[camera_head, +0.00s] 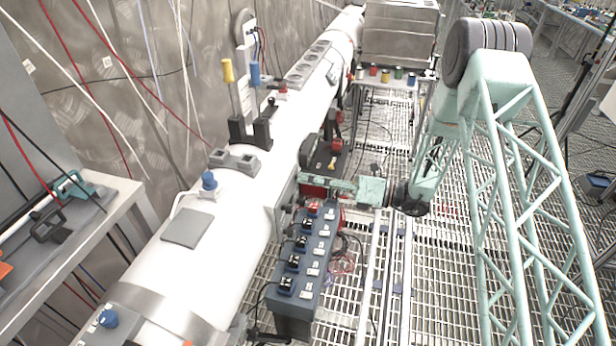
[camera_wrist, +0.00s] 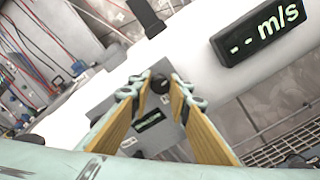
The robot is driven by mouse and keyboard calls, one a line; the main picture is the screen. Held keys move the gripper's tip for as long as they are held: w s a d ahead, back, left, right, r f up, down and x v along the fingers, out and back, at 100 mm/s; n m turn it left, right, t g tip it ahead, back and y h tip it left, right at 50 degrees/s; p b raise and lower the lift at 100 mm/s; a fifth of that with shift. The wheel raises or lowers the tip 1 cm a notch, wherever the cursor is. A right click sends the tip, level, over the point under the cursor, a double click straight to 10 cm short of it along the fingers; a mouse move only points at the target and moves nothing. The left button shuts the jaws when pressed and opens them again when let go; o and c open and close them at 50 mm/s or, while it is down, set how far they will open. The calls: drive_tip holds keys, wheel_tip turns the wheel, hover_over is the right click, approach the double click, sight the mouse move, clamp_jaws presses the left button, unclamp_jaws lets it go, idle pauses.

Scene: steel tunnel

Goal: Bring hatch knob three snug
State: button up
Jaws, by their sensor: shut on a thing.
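In the wrist view a grey hatch plate (camera_wrist: 105,108) sits on the white pipe. A round black knob (camera_wrist: 161,84) is at its edge, between the tips of my gripper (camera_wrist: 163,92). The two yellow-padded fingers close on this knob from both sides. Another dark knob (camera_wrist: 137,154) shows lower down between the fingers. No number is readable, so I cannot tell which knob is number three. In the head view my gripper (camera_head: 302,180) reaches left to the side of the pipe; the held knob is hidden there.
A black "-- m/s" display (camera_wrist: 262,30) is close to the right of my fingers. In the head view a blue-grey switch box (camera_head: 302,262) stands just below my gripper. The white pipe (camera_head: 235,235) carries upright fittings. Grating floor (camera_head: 450,270) lies to the right.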

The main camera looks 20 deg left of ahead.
drive_tip(key=shift+m, duration=0.5)
drive_tip(key=o, duration=0.9)
drive_tip(key=shift+c, duration=0.2)
drive_tip(key=shift+d, duration=0.2)
drive_tip(key=d, duration=1.1)
drive_tip(key=shift+w+d, duration=0.2)
drive_tip(key=shift+d, duration=0.1)
